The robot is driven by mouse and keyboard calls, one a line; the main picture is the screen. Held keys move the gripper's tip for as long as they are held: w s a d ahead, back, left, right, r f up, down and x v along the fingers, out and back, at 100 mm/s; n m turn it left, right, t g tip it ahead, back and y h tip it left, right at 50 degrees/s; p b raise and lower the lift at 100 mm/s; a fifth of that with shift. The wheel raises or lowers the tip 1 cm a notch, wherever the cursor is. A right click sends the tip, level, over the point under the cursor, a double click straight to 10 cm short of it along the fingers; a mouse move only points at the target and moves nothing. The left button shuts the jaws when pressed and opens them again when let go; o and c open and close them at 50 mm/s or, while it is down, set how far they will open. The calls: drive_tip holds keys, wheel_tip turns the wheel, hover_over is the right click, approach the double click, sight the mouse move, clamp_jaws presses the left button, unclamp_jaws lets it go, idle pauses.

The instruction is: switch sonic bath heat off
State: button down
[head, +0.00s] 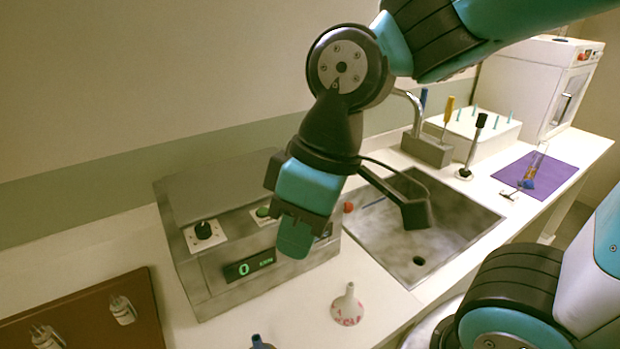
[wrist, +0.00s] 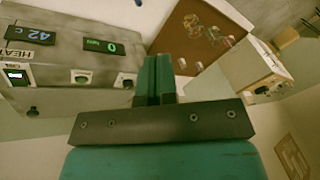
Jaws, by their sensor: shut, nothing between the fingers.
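The sonic bath (head: 185,262) is a grey metal box on the counter; it also shows at the upper left of the wrist view (wrist: 65,62). In the wrist view its heat switch (wrist: 17,76) is small, dark-framed and lit green, beside a HEAT label (wrist: 14,55) and a blue display reading 42 C (wrist: 30,35). My gripper (head: 294,238) is shut and empty, in front of the bath's right part in the head view, hiding the heat switch there. In the wrist view my fingers (wrist: 155,80) are together, to the right of the bath and apart from the switch.
The bath also has a black knob (head: 203,230), a green button (head: 262,212) and a green display reading 0 (head: 249,265). A sink (head: 425,235) is at right, a brown board with bottles (head: 85,315) at left.

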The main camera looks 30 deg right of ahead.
drive_tip(key=w+d+r+n+t+h+b, duration=0.1)
drive_tip(key=w+d+r+n+h, duration=0.1)
drive_tip(key=w+d+n, duration=0.8)
drive_tip(key=w+d+h, duration=0.1)
drive_tip(key=w+d, duration=0.6)
drive_tip(key=w, duration=0.4)
drive_tip(key=shift+w+r+h+b, duration=0.15)
drive_tip(key=shift+r+h+b, duration=0.15)
drive_tip(key=shift+h+b, duration=0.1)
drive_tip(key=shift+d, duration=0.1)
drive_tip(key=f+p, duration=0.1)
drive_tip(key=f, duration=0.3)
drive_tip(key=w+f+p, duration=0.1)
drive_tip(key=f, duration=0.4)
drive_tip(key=w+f+p, duration=0.1)
drive_tip(key=f, duration=0.4)
drive_tip(key=shift+p, duration=0.3)
